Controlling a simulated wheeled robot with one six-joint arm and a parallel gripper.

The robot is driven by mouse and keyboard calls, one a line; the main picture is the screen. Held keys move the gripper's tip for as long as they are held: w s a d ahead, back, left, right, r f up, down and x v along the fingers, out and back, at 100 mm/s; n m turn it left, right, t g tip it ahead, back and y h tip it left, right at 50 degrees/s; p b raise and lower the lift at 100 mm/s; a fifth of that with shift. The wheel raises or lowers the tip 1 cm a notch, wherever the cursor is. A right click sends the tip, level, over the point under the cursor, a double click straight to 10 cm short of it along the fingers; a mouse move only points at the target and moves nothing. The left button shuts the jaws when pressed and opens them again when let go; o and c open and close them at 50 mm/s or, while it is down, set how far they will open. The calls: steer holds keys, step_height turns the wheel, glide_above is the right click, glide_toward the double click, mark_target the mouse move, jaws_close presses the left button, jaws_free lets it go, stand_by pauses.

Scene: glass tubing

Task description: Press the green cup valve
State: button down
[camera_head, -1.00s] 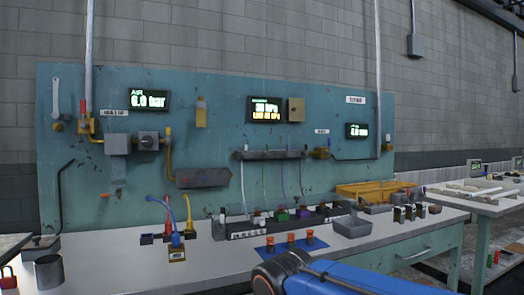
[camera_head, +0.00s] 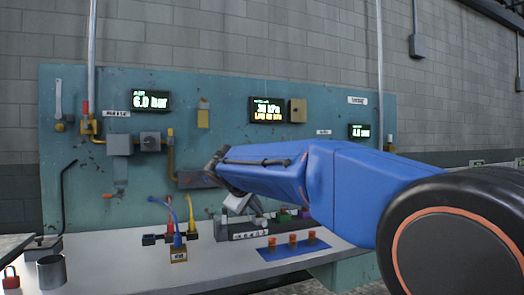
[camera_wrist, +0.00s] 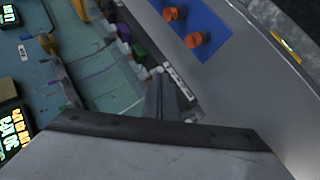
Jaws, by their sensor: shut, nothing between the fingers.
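The green cup valve (camera_head: 303,212) sits in the row of coloured valves at the foot of the teal panel, beside a purple one (camera_head: 284,214). In the head view it is partly hidden behind my blue arm. In the wrist view the green valve (camera_wrist: 139,51) is just beyond and left of my fingertips, with the purple one (camera_wrist: 124,32) behind it. My gripper (camera_wrist: 166,97) is shut and empty, its fingers over the front of the valve row. In the head view my gripper (camera_head: 238,204) is above the left part of the row. I cannot tell whether it touches anything.
A blue mat (camera_head: 268,255) with orange-topped pieces (camera_head: 292,240) lies in front of the row. A grey cup (camera_head: 50,273) and a red padlock (camera_head: 11,278) stand at the left.

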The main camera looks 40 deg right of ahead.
steer(key=w+d+r+h, duration=0.4)
steer(key=w+d+r, duration=0.2)
steer(key=w+r, duration=0.3)
steer(key=w+d+r+n+h, duration=0.1)
steer(key=w+d+r+h, duration=0.3)
steer(key=w, duration=1.2)
step_height(320, 180, up, 5)
steer(key=shift+d+f+n+t, duration=0.15)
steer(key=shift+d+n+t, duration=0.2)
steer(key=shift+d, duration=0.85)
steer(key=x, duration=1)
